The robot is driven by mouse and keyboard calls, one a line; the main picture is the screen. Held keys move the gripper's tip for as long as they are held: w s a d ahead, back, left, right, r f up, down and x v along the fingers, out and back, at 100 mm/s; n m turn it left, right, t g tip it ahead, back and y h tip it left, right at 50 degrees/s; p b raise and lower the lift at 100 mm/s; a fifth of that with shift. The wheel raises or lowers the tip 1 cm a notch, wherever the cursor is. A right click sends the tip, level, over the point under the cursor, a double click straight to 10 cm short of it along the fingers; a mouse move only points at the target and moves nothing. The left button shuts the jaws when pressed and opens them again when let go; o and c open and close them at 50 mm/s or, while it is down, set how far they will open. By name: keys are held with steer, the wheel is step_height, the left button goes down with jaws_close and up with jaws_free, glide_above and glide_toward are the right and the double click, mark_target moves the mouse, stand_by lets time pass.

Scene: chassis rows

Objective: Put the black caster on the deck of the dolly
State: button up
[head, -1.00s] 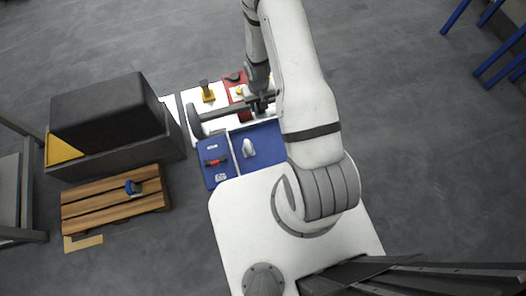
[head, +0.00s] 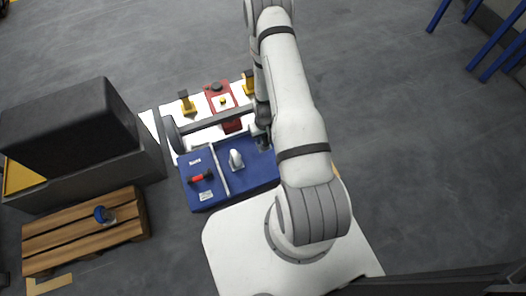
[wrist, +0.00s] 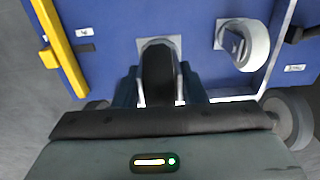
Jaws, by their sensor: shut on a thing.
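The black caster (wrist: 158,70) is between the fingers of my gripper (wrist: 160,88) in the wrist view, its wheel toward the camera. My gripper is shut on it, over the blue deck (wrist: 112,62), which I take to be the dolly's. A pale square plate shows at the caster's far end, against the blue; I cannot tell whether it touches. A white caster (wrist: 250,46) stands on the deck to the right. In the head view my gripper (head: 263,143) is at the upper right of the blue deck (head: 262,170), beside the white caster (head: 237,158); the black caster is not distinct there.
A grey bar (head: 218,116) with a dark wheel (head: 172,134) runs behind the deck. Yellow brackets (head: 187,103) and a red panel (head: 215,92) lie beyond it. A red-handled part (head: 201,177) lies on the deck's left section. A wooden pallet (head: 75,235) and a black-topped bin (head: 65,130) stand left.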

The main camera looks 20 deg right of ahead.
step_height(320, 180, down, 8)
steer(key=b, duration=0.7)
steer(key=shift+r, duration=0.1)
steer(key=o, duration=0.8)
steer(key=shift+f, duration=0.2)
steer(key=shift+c, duration=0.2)
steer(key=o, duration=0.5)
steer(key=shift+c, duration=0.2)
steer(key=shift+r, duration=0.15)
